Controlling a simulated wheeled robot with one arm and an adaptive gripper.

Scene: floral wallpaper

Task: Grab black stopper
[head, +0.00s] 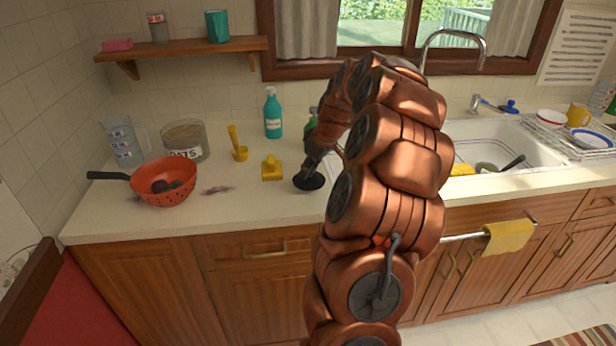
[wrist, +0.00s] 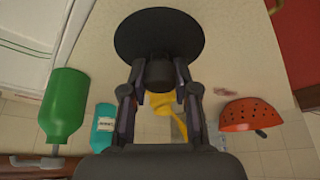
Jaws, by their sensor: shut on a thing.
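The black stopper (head: 309,182) is a round dark disc with a stem, on or just above the counter left of the sink. My gripper (head: 314,160) is directly over it, pointing down. In the wrist view, the stopper's disc (wrist: 158,32) shows wide beyond the fingertips, and its stem sits between the fingers of my gripper (wrist: 160,74). The fingers are closed on the stem. I cannot tell whether the disc touches the counter. My arm hides part of the counter and sink edge in the head view.
A green bottle (wrist: 65,103) is partly behind my arm. A red colander (head: 164,188) is farther left. The sink (head: 500,148) is right.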

